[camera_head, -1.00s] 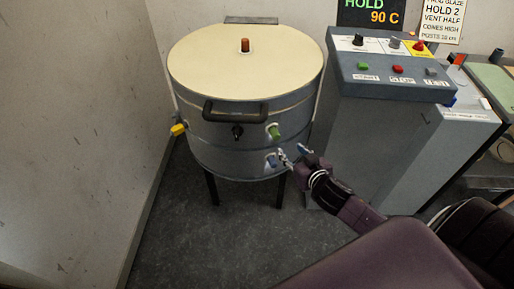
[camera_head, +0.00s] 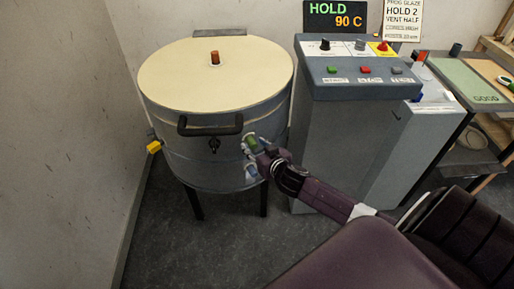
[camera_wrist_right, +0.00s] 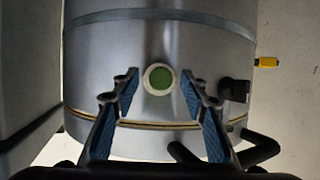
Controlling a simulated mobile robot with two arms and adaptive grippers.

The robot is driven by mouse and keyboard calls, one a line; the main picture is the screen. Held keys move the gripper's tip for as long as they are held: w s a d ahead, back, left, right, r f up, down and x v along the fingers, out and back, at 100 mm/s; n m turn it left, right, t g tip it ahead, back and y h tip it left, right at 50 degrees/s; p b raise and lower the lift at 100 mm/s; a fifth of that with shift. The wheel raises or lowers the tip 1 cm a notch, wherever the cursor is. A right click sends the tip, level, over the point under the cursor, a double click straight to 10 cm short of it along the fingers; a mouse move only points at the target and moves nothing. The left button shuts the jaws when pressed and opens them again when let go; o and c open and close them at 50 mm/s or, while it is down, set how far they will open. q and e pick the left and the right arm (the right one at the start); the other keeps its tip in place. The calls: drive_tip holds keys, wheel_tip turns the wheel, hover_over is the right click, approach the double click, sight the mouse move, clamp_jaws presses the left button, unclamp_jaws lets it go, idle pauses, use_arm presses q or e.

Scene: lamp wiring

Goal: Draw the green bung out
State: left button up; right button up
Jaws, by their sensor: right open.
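The green bung (camera_head: 252,144) sits in a pale round port on the front right of the round metal kiln (camera_head: 185,135). In the right wrist view the green bung (camera_wrist_right: 161,78) shows end-on inside a white ring. My right gripper (camera_head: 261,156) is close in front of the bung and partly covers it in the head view. In the wrist view its two blue-padded fingers (camera_wrist_right: 160,80) are open, one on each side of the bung, with clear gaps. Whether the tips reach past its end, I cannot tell. My left gripper is not in view.
A black handle (camera_head: 210,126), a black knob (camera_head: 214,146) and a yellow bung (camera_head: 154,147) are on the kiln. A grey control cabinet (camera_head: 345,130) stands to the right.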

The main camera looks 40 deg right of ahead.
clamp_jaws()
idle(0.5)
drive_tip(key=shift+s+a+p, duration=0.15)
drive_tip(key=shift+s+p, duration=0.15)
drive_tip(key=shift+s, duration=0.35)
idle(0.5)
drive_tip(key=shift+s+a+p, duration=0.2)
drive_tip(key=shift+s+p, duration=0.15)
drive_tip(key=shift+s, duration=0.9)
drive_tip(key=s+a+p, duration=0.1)
drive_tip(key=s, duration=0.6)
idle(0.3)
